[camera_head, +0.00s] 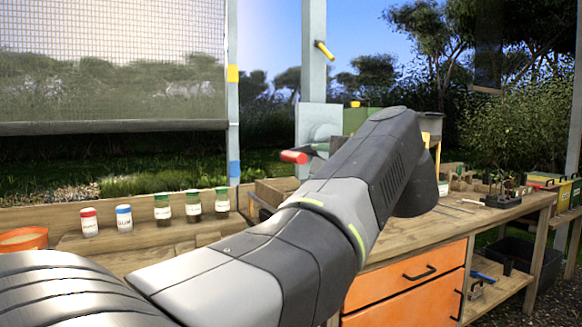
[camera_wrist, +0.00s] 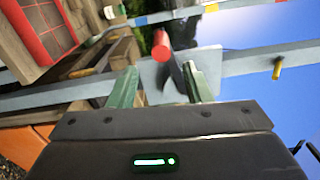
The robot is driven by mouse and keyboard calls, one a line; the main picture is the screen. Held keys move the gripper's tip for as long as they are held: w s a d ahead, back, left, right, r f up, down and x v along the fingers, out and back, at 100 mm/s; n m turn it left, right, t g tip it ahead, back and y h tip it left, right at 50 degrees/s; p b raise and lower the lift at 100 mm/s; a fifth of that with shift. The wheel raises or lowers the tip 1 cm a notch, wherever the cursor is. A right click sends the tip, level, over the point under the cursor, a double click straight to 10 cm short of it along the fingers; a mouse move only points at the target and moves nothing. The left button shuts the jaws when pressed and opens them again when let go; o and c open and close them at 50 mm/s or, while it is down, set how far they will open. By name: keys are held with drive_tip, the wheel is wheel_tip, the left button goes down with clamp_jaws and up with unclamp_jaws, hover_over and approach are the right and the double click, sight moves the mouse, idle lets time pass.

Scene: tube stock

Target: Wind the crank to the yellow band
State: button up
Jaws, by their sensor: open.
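The crank has a red handle (camera_head: 294,157) on a grey plate (camera_head: 318,118) fixed to a pale post. A mesh screen (camera_head: 120,85) hangs at the left; its bottom bar (camera_head: 110,127) is level, below the yellow band (camera_head: 232,74) and above the blue band (camera_head: 234,168) on the left post. In the wrist view my gripper (camera_wrist: 163,84) is open, its two fingers apart. The red handle (camera_wrist: 161,45) shows ahead, between the lines of the fingers, with the dark crank arm near the right finger; contact cannot be told.
Several lidded jars (camera_head: 163,209) stand on the wooden ledge at left, near an orange pot (camera_head: 22,239). A workbench (camera_head: 480,215) with orange drawers is at right. A yellow peg (camera_head: 324,49) sticks out of the post above the crank.

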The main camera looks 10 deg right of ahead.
drive_tip(key=shift+v, duration=2.3)
